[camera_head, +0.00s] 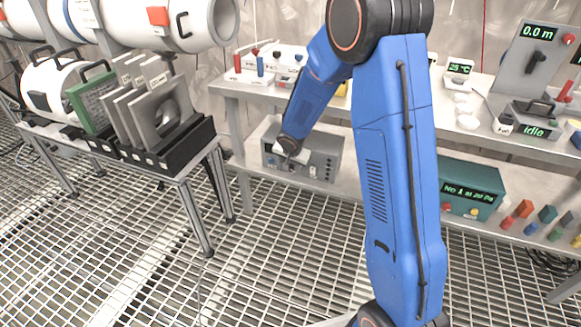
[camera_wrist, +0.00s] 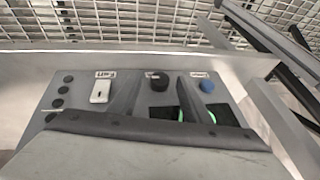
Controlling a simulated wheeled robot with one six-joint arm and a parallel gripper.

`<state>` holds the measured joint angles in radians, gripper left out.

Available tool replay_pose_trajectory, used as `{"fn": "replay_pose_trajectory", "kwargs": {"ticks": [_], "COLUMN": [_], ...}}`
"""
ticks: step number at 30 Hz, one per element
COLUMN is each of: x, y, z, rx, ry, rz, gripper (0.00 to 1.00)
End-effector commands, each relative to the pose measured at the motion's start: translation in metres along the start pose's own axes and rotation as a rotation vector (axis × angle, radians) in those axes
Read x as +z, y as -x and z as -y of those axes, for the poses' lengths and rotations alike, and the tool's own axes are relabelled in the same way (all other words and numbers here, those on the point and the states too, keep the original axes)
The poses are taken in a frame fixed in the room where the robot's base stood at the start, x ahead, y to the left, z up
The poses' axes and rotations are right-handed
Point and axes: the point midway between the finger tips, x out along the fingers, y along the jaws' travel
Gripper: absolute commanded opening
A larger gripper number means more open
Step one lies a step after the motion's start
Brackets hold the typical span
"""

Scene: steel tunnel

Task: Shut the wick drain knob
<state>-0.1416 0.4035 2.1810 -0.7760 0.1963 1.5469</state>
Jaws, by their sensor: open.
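A grey instrument box (camera_head: 325,153) stands on the lower shelf of the bench. My gripper (camera_head: 292,150) is at its front left, small and partly hidden by my wrist. In the wrist view the box's panel (camera_wrist: 72,78) carries a black round knob (camera_wrist: 158,83), a blue knob (camera_wrist: 207,86) and a pale switch (camera_wrist: 100,90). The labels are too small to read, so I cannot tell which is the wick drain knob. My gripper (camera_wrist: 164,86) is open, its two dark fingers apart near the black knob. I cannot tell whether they touch it.
A green box with a lit display (camera_head: 472,190) stands right on the same shelf. The bench top (camera_head: 400,107) above holds several instruments. A side table (camera_head: 170,165) with a rack of plates stands left. Grating floor (camera_head: 275,240) is clear between them.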

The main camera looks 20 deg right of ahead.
Motion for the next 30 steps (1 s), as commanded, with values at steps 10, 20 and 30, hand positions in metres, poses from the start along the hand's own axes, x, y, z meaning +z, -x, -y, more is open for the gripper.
{"fn": "replay_pose_trajectory", "kwargs": {"ticks": [10, 20, 30], "x": [-0.0002, -0.0003, 0.0009], "y": [0.0003, 0.0003, -0.0008], "z": [0.0, 0.0014, 0.0076], "rx": [0.0, 0.027, 0.216], "ry": [0.0, 0.013, 0.093], "rz": [0.0, -0.001, 0.0], "gripper": [0.03, 0.02, 0.02]}}
